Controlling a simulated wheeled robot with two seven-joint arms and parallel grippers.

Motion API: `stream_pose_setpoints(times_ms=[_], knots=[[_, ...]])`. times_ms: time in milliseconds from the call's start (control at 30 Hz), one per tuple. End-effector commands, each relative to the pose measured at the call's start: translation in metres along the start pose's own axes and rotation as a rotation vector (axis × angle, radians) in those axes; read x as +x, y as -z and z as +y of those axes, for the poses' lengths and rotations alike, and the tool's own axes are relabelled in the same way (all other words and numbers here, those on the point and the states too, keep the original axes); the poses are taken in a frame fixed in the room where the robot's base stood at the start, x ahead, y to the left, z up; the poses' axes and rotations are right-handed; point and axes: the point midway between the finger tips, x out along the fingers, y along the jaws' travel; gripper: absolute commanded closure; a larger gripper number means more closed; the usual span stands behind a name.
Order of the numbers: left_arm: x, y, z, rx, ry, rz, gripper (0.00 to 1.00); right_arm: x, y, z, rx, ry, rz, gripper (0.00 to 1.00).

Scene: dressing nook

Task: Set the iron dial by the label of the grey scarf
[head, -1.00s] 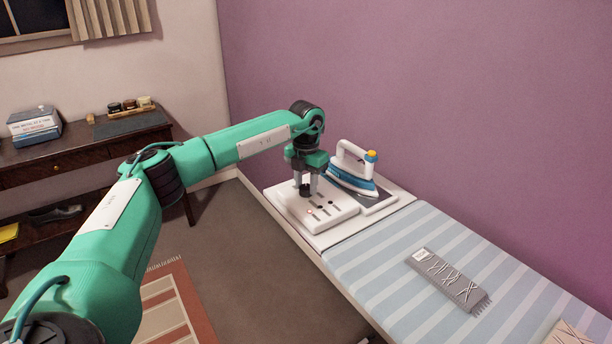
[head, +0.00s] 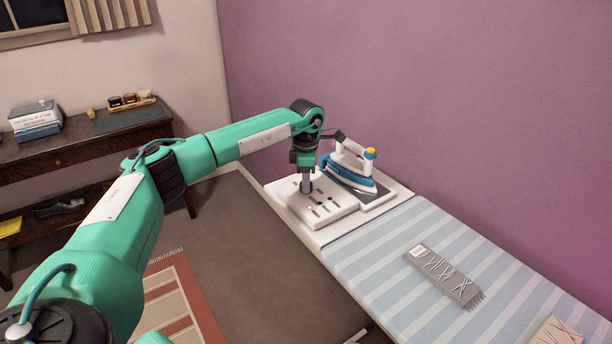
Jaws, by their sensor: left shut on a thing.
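The iron (head: 350,172), white and blue with a yellow cap, stands on a dark rest at the far end of the board. In front of it is a white control panel (head: 345,207) with several dark slots and a small reddish light. My left gripper (head: 306,187) points down at the panel's left part, shut on the dial there; its fingers hide the dial and its setting. The grey scarf (head: 449,279) lies flat on the striped board, with white crossed lines and a fringe. Its pale label (head: 418,251) is too small to read. My right gripper is out of view.
The striped ironing board (head: 385,285) runs to the lower right. A cream cloth (head: 556,331) lies at its near end. A dark desk (head: 85,146) with books (head: 36,120) and small jars stands at left. A striped rug (head: 183,300) lies on the floor.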

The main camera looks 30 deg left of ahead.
Motion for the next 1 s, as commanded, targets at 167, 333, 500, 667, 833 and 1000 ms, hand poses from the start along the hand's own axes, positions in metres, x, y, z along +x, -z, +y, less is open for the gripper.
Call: stream_pose_setpoints(times_ms=[167, 333, 500, 667, 833, 1000], knots=[[-0.002, 0.0, 0.001, 0.167, -0.002, -0.002, 0.88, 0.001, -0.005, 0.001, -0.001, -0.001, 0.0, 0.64], [-0.001, 0.0, 0.001, 0.321, -0.002, -0.001, 0.88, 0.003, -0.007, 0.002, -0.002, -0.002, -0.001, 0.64], [-0.001, 0.0, 0.001, 0.455, -0.002, -0.001, 0.88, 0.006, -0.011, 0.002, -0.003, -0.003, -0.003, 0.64], [-0.001, 0.0, 0.001, 0.552, -0.002, -0.001, 0.88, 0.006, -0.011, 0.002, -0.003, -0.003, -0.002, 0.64], [-0.001, 0.0, 0.001, 0.621, -0.002, -0.002, 0.88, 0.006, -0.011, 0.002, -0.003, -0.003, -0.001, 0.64], [-0.001, 0.0, 0.001, 0.658, -0.003, -0.002, 0.88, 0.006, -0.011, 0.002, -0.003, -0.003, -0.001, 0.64]])
